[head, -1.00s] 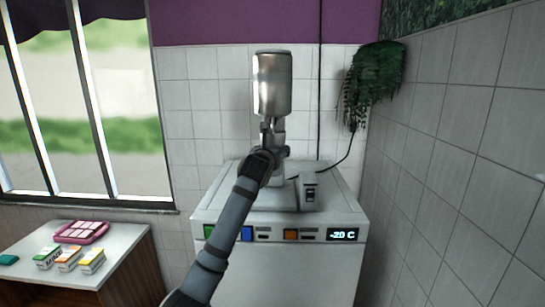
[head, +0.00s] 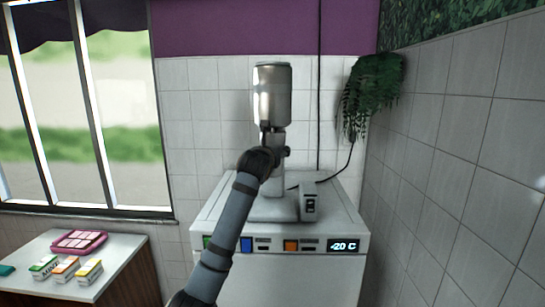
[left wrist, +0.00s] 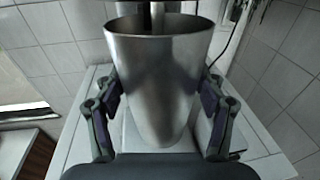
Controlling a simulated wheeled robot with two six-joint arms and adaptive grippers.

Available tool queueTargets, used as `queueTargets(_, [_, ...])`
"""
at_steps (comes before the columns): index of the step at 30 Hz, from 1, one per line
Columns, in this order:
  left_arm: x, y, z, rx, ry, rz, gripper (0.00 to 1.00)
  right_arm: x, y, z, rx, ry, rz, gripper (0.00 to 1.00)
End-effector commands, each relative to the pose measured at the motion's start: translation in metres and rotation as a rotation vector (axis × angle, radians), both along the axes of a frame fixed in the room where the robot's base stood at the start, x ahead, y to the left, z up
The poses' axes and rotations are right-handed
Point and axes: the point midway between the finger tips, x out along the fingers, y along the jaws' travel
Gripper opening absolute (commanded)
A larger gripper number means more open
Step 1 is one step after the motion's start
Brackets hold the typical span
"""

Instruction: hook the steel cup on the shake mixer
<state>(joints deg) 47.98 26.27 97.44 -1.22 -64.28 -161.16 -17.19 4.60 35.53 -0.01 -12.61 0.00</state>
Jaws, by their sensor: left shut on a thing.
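The shake mixer (head: 273,95) stands on a white freezer, its steel housing on top of an upright column over a base. The steel cup (left wrist: 158,85) is upright in the left wrist view, with its open mouth at the top. My left gripper (left wrist: 160,105) is shut on the cup, one finger on each side of the wall. A mixer part (left wrist: 157,15) shows at the cup's mouth; I cannot tell whether it is inside or behind it. My right gripper is not in view.
The freezer (head: 290,270) has coloured buttons and a display. A hanging plant (head: 372,85) and a black cord (head: 348,160) are on the right by the tiled wall. A table (head: 115,255) at left holds a pink tray (head: 78,255) and small cartons (head: 66,266).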

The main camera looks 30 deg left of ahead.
Motion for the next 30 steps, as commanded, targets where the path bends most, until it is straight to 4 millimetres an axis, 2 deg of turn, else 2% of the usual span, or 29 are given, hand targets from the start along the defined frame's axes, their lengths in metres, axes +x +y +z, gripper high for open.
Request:
queueTargets(2, [0.0,0.0,0.005,0.001,-0.005,-0.001,0.18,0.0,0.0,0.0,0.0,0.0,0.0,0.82])
queueTargets(11, [0.0,0.0,0.005,0.004,-0.007,-0.001,0.18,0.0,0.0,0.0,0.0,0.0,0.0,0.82])
queueTargets(18, [0.004,0.003,0.003,0.046,-0.075,-0.001,0.18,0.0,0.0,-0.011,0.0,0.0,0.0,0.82])
queueTargets(30, [0.005,0.004,0.005,0.05,-0.081,0.0,0.18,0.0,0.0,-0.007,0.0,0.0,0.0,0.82])
